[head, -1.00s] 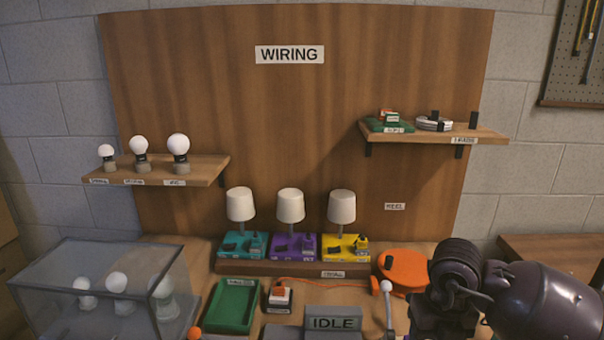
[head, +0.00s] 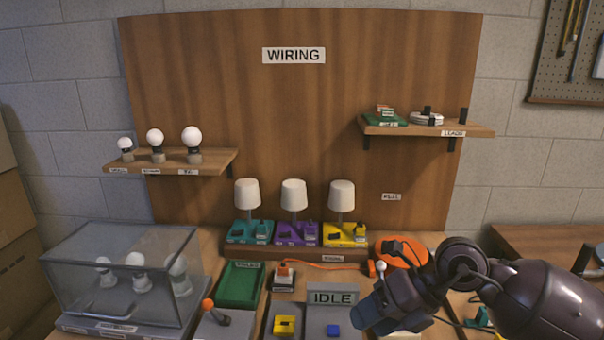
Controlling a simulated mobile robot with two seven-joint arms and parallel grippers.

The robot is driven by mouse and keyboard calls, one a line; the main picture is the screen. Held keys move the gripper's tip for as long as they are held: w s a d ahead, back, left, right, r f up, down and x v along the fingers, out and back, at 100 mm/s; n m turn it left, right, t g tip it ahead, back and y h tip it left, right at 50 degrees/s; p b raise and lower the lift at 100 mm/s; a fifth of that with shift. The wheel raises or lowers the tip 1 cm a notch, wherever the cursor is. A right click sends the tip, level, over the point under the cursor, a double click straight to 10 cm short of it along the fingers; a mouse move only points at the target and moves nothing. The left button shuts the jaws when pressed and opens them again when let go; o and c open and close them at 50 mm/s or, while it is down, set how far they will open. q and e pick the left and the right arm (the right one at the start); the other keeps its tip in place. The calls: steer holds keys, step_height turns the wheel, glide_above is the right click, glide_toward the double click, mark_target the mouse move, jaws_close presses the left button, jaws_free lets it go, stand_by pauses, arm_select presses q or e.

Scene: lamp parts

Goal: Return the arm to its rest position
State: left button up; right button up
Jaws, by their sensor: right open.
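My right arm comes in from the lower right. Its dark gripper (head: 368,318) points left and down, low over the front of the bench, just right of a small blue block (head: 333,330). It is open, and I see nothing held in it; its fingertips are partly hard to make out. My left gripper is not in view.
Three lamps on teal (head: 248,232), purple (head: 296,234) and yellow (head: 345,235) bases stand at the back. An orange reel (head: 402,250) lies behind my right arm. A glass case (head: 125,270) stands left. An IDLE sign (head: 333,297) and green tray (head: 240,285) are in front.

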steer(key=w+a+r+m+t+y, duration=0.2)
steer(key=w+r+m+t+y, duration=0.2)
steer(key=r+m+t+y, duration=0.5)
steer(key=w+d+f+m+t+h, duration=0.3)
steer(key=d+f+m+t+h, duration=0.7)
steer(key=m, duration=0.7)
steer(key=s+d+f+m+g+h, duration=0.2)
steer(key=s+d+f+m+h, duration=0.15)
steer(key=f, duration=0.45)
steer(key=s+d+f+m+g+h, duration=0.25)
steer(key=s+f+m, duration=0.25)
steer(key=f, duration=0.4)
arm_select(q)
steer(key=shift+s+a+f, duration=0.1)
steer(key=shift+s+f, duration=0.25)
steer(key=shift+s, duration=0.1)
arm_select(e)
steer(key=s+d+f+m+g+h, duration=0.2)
steer(key=s+f+m+g, duration=0.1)
steer(key=s+f, duration=0.7)
steer(key=s+m, duration=0.1)
steer(key=s, duration=0.3)
steer(key=shift+s+f, duration=0.3)
steer(key=shift+s, duration=0.05)
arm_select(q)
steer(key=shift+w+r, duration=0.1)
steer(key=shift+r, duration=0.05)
